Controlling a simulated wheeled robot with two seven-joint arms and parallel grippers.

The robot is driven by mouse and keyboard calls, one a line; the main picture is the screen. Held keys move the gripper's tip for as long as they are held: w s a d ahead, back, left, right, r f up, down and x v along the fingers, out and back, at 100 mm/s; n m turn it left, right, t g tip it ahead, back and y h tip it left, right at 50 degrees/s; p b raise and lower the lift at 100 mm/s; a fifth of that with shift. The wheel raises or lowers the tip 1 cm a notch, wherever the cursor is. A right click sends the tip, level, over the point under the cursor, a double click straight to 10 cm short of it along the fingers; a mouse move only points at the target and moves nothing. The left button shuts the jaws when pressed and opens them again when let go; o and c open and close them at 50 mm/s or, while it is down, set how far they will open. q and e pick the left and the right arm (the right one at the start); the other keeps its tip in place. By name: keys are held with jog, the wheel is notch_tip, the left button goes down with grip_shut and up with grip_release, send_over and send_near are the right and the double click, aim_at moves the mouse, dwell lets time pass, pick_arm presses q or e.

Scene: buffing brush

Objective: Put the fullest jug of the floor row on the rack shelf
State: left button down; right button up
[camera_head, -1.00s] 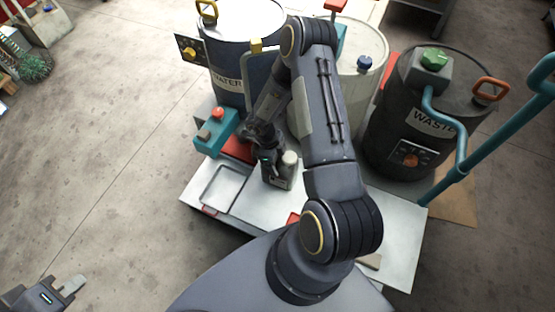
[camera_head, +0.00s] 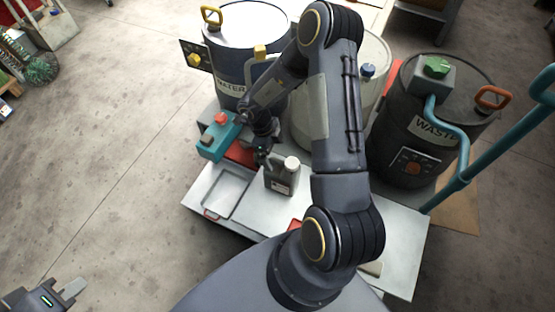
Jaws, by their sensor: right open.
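A dark grey jug (camera_head: 282,178) with a white cap stands upright on the pale metal platform (camera_head: 255,214). My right gripper (camera_head: 264,157) is open just behind and left of this jug, close to it; whether they touch is hard to tell. A teal jug-like container (camera_head: 218,138) with a red cap is left of my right gripper. My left gripper (camera_head: 72,289) is at the lower left over the floor, far from the jugs, and its opening cannot be made out. I cannot identify a floor row of jugs or a rack shelf in this view.
A drum marked WATER (camera_head: 238,62), a pale drum (camera_head: 373,92) and a dark WASTE drum (camera_head: 398,130) stand behind the platform. A shallow tray (camera_head: 226,192) is at the platform's left. A teal rail (camera_head: 500,145) runs at right. The left floor is largely clear.

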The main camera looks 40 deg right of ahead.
jog(key=shift+v, duration=1.65)
